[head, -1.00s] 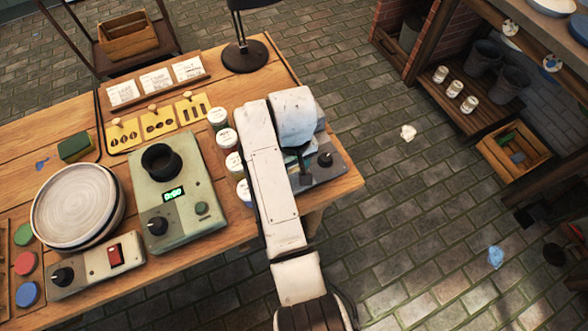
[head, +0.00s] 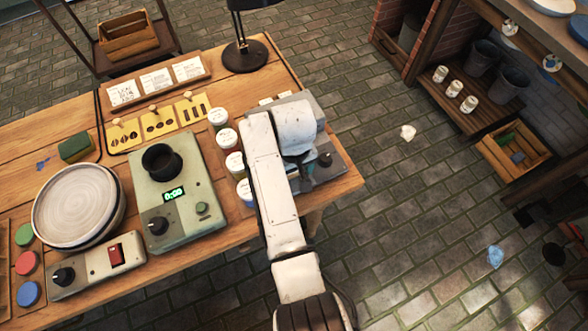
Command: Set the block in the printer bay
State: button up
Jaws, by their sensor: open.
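A grey machine (head: 335,170) with a dark knob stands at the right end of the workbench; I take it for the printer. My arm covers much of it, and its bay cannot be made out. My gripper (head: 300,172) is over this machine, mostly hidden under my pale wrist, with its jaws open. I cannot tell which thing is the block. Three yellow pattern plates (head: 158,122) with small wooden knobs stand in a row at the back of the bench. Whether anything lies under my gripper is hidden.
Several lidded jars (head: 226,138) stand close left of my arm. A green-grey device (head: 180,205) with a lit display, a round wheel (head: 75,205) and a switch box (head: 97,265) fill the left. A black lamp (head: 245,55) stands behind. The bench's right edge is near.

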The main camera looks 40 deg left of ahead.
notch_tip(320, 180, up, 12)
jog(key=d+f+m, duration=0.2)
jog(key=d+f, duration=0.2)
jog(key=d, duration=0.5)
jog(key=d+f+m, duration=0.2)
jog(key=d+f, duration=0.1)
jog(key=d, duration=0.7)
jog(key=d+f+m, duration=0.3)
jog(key=d+f, duration=0.1)
jog(key=d, duration=0.5)
jog(key=s+d+m, duration=0.3)
jog(key=s+d, duration=0.5)
jog(key=d, duration=0.3)
jog(key=s+d+m+t, duration=0.1)
jog(key=s+d+m, duration=0.3)
jog(key=s+d, duration=0.5)
jog(key=d, duration=0.3)
jog(key=shift+s+r, duration=0.25)
